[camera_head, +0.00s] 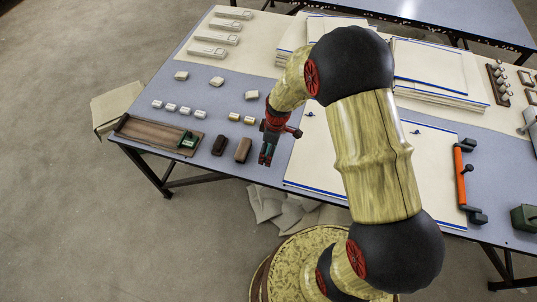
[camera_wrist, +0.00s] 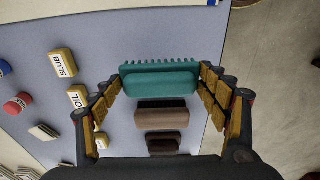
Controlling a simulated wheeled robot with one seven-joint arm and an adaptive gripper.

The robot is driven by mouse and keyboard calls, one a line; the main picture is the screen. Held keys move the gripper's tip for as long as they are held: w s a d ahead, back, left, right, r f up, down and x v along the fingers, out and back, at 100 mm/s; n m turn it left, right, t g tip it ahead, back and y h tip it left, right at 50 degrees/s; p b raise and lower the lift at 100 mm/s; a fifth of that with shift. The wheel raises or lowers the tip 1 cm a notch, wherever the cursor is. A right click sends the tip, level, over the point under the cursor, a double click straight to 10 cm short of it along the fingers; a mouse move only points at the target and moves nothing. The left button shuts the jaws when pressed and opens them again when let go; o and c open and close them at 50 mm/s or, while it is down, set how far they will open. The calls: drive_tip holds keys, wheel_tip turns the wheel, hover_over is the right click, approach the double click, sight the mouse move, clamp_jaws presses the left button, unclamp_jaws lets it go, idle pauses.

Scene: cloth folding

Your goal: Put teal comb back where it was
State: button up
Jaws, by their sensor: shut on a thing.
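The teal comb (camera_wrist: 160,82) is between the fingers of my gripper (camera_wrist: 160,88) in the wrist view, its row of teeth along the upper edge of the picture side. The gripper is shut on it. In the head view my gripper (camera_head: 267,150) hangs over the front part of the grey-blue table (camera_head: 215,166), to the right of two brown blocks; the comb is mostly hidden there by the fingers. Whether the comb touches the table cannot be told.
A brown block (camera_head: 243,150) and a darker one (camera_head: 219,145) lie left of my gripper. A wooden tray (camera_head: 150,133) with a green item (camera_head: 188,140) lies at the left edge. Small labelled blocks (camera_head: 249,122) lie behind. A large cream sheet (camera_head: 313,160) lies to the right.

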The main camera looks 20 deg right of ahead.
drive_tip(key=shift+w+a+f+b, duration=0.15)
drive_tip(key=shift+f+b, duration=0.45)
drive_tip(key=shift+f, duration=1.15)
drive_tip(key=shift+f, duration=0.1)
drive_tip(key=o, duration=1)
drive_tip(key=shift+o, duration=0.4)
